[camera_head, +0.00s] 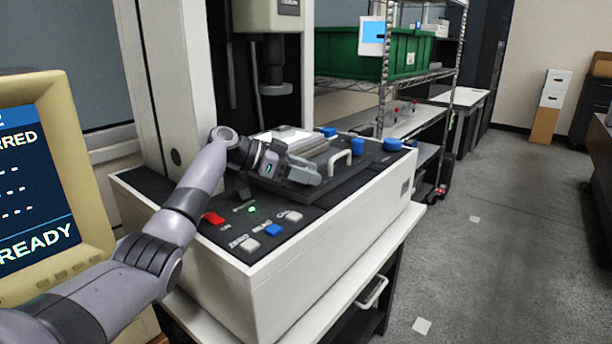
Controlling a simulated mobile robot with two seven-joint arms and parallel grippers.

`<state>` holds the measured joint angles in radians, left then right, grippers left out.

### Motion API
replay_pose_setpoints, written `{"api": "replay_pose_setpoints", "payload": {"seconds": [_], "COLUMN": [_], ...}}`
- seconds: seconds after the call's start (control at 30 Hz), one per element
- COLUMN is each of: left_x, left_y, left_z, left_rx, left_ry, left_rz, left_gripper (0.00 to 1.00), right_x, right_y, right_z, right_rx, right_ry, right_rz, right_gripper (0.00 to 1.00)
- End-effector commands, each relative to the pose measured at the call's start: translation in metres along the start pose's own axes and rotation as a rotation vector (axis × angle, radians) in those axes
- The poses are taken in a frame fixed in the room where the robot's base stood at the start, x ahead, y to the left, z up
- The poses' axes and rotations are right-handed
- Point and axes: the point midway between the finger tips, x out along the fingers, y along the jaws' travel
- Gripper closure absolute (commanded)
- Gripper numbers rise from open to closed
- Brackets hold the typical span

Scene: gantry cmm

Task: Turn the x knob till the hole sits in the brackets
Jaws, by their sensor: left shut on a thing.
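My left gripper (305,177) reaches over the black top of the machine from the left. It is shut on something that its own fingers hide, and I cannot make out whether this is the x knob. Blue knobs (362,145) (391,144) stand at the right rear of the machine top, apart from the gripper. A smaller blue part (328,131) shows behind the bright stage plate (290,138). The hole and the brackets are too small or hidden to tell. My right gripper is not in view.
A white handle (341,160) stands just right of the gripper. Red (213,218), blue (273,230) and grey (249,244) buttons sit at the front. A probe column (274,70) hangs behind. A monitor (40,190) reading READY is at the left.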

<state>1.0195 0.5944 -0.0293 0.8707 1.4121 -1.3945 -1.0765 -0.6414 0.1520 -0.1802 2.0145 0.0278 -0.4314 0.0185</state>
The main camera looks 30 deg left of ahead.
Motion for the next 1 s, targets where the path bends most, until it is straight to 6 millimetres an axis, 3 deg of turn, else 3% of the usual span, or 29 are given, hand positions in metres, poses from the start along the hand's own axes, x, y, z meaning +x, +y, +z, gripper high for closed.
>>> {"api": "replay_pose_setpoints", "payload": {"seconds": [0.47, 0.5, 0.57, 0.87, 1.0], "left_x": [0.000, 0.000, 0.000, 0.000, -0.004], "left_y": [0.000, 0.000, 0.000, 0.000, 0.000], "left_z": [0.001, 0.001, 0.001, 0.000, -0.011], "left_rx": [0.004, 0.004, 0.004, 0.004, 0.008], "left_ry": [-0.003, -0.003, -0.003, -0.002, 0.000], "left_rz": [0.011, 0.011, 0.011, 0.011, 0.010], "left_gripper": [0.80, 0.46, 0.29, 0.29, 0.29], "right_x": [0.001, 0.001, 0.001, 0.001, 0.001], "right_y": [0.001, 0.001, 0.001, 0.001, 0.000], "right_z": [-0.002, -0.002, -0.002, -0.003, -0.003], "right_rx": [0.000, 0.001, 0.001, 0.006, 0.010], "right_ry": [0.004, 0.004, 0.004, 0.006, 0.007], "right_rz": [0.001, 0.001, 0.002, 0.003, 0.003], "right_gripper": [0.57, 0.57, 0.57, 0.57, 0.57]}}
